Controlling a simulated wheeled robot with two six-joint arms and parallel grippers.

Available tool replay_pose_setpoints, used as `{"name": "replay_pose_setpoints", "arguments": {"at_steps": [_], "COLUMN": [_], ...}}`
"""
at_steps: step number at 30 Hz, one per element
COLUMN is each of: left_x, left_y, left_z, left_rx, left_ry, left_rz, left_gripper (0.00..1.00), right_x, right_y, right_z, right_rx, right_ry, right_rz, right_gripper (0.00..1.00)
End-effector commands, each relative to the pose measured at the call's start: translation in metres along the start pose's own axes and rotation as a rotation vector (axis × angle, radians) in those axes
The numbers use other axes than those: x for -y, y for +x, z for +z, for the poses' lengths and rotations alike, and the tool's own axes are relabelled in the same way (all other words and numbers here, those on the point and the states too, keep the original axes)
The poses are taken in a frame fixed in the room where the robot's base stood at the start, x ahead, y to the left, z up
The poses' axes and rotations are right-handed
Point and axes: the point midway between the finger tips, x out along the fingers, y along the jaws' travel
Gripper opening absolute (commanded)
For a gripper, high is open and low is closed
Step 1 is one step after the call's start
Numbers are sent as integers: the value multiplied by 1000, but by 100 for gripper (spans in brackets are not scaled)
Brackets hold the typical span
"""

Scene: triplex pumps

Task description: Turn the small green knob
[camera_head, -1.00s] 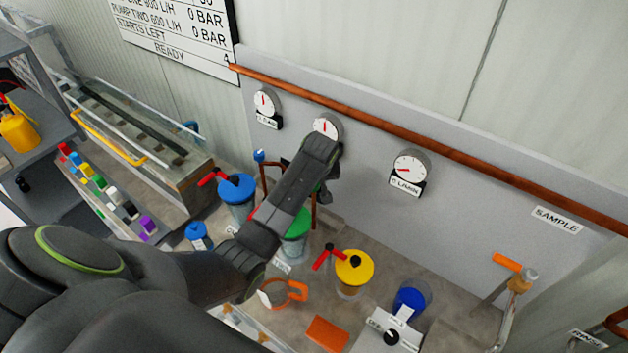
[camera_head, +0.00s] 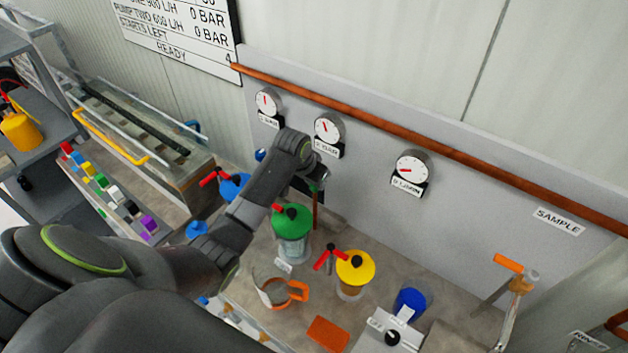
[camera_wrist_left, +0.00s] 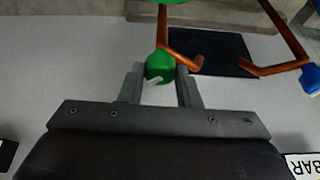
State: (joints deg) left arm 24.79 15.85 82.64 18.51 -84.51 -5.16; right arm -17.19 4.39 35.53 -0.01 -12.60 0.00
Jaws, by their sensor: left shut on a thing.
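The small green knob (camera_wrist_left: 160,66) sits at the end of a copper pipe in the left wrist view. A pale mark shows on its lower edge. My left gripper (camera_wrist_left: 160,78) has one finger on each side of it and is shut on it. In the head view my left gripper (camera_head: 310,187) is against the grey wall panel, below the middle gauge, mostly hidden by its own wrist. My right gripper is not in view.
Green (camera_head: 292,220), yellow (camera_head: 355,267) and blue (camera_head: 235,186) lidded pots stand on the bench below. An orange-handled jug (camera_head: 272,288) is in front. Gauges (camera_head: 328,129) and a copper rail (camera_head: 400,132) are on the panel. A blue knob (camera_wrist_left: 311,78) is nearby.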

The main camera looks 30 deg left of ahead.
Motion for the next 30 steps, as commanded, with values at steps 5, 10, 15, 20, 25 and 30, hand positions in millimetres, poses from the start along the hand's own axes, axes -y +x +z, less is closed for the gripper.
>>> {"name": "replay_pose_setpoints", "arguments": {"at_steps": [5, 10, 15, 20, 25, 30], "left_x": [2, 3, 4, 3, 4, 4], "left_y": [0, 0, 0, 0, 0, 0], "left_z": [-1, -2, -2, -2, -2, -2], "left_rx": [-2, -2, -2, -3, -2, -3], "left_ry": [154, 297, 420, 511, 576, 608], "left_rz": [62, 122, 173, 210, 237, 252], "left_gripper": [7, 7, 7, 7, 7, 7], "right_x": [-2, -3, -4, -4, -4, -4], "right_y": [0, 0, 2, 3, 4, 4], "right_z": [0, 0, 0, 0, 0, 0], "right_rx": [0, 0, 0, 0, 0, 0], "right_ry": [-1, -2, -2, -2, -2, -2], "right_rz": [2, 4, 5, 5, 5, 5], "right_gripper": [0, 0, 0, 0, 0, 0]}}
